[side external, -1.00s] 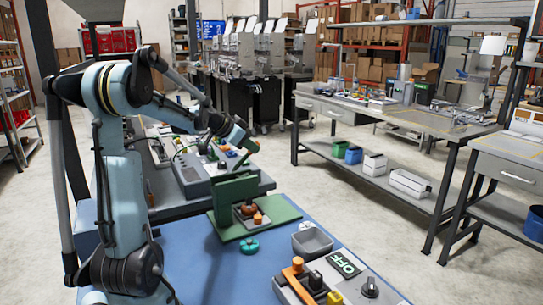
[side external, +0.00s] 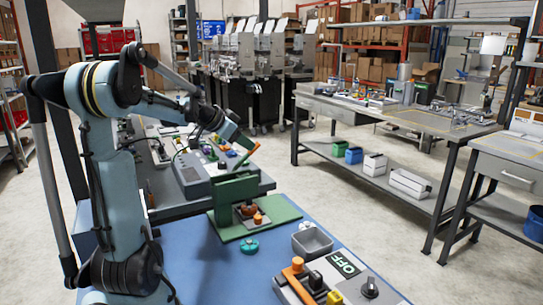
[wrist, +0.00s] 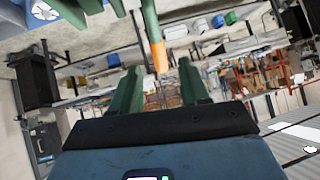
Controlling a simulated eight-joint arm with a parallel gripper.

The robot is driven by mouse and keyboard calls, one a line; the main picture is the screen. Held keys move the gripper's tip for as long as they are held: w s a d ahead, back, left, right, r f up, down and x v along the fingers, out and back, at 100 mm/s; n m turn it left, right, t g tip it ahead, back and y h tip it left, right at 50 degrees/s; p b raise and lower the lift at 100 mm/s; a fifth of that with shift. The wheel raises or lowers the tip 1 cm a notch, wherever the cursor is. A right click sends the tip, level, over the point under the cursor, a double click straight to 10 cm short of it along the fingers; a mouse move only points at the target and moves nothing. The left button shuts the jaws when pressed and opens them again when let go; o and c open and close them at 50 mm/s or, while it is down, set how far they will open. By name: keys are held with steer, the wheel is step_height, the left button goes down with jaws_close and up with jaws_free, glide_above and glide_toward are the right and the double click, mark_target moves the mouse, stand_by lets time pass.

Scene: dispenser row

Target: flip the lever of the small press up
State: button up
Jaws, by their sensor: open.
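The small press has a green upright plate (side external: 236,188) on a green base (side external: 226,234), with a brown and orange part at its foot. Its lever (side external: 241,162) is a green bar with an orange tip that slants up and to the right above the plate. My gripper (side external: 247,145) is at the lever's upper end. In the wrist view, the green fingers of my gripper (wrist: 158,72) are open, and the lever's orange tip (wrist: 158,56) shows in the gap between them. I cannot tell whether a finger touches it.
A teal round knob (side external: 249,246) and a grey bin (side external: 312,241) stand on the blue table (side external: 200,262) near the press. A control panel with an OFF sign (side external: 343,263) and an orange handle is at the front right. Another bench with devices (side external: 196,178) stands behind.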

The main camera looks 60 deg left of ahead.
steer(key=shift+v, duration=2.1)
steer(key=w+d+f+h, duration=0.2)
steer(key=w+d, duration=0.2)
steer(key=d, duration=0.6)
steer(key=s+d+f, duration=0.1)
steer(key=d+f, duration=0.1)
steer(key=d, duration=0.6)
steer(key=s+d+f+g, duration=0.1)
steer(key=s+d+f, duration=0.1)
steer(key=d, duration=0.6)
steer(key=s+d+f+g, duration=0.1)
steer(key=d+f, duration=0.3)
steer(key=d, duration=0.4)
steer(key=shift+s+d+m+h, duration=0.3)
steer(key=shift+s+m, duration=0.1)
steer(key=shift+s, duration=0.05)
